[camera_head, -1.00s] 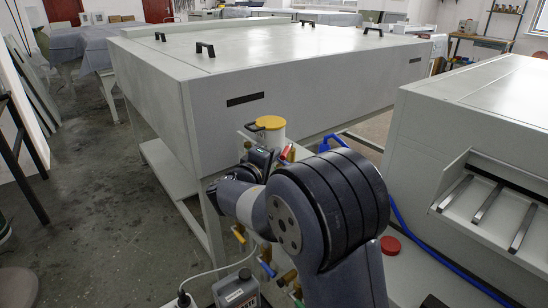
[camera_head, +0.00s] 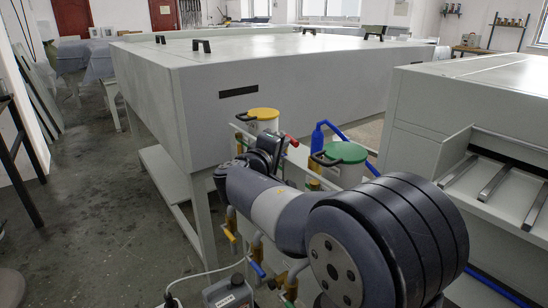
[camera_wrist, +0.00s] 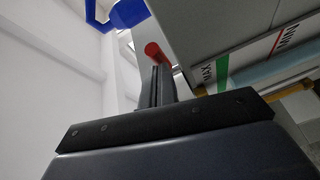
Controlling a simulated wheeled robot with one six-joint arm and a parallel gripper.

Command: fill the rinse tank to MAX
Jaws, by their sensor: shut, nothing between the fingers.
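Two white tanks stand by the large cabinet in the head view, one with a yellow lid (camera_head: 264,114) and one with a green lid (camera_head: 341,152). I cannot read which is the rinse tank. In the wrist view a red handle (camera_wrist: 157,54) is just beyond the fingertips; contact cannot be told. A level scale has a green MAX mark (camera_wrist: 222,72) and a red MIN mark (camera_wrist: 277,42), beside a pale blue tube (camera_wrist: 255,75).
Several brass valves with coloured levers, one blue (camera_head: 257,269), hang below the tanks. A grey jug (camera_head: 228,293) stands at the bottom. The large cabinet (camera_head: 290,85) fills the back and another machine (camera_head: 470,115) the right. The floor at left is open.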

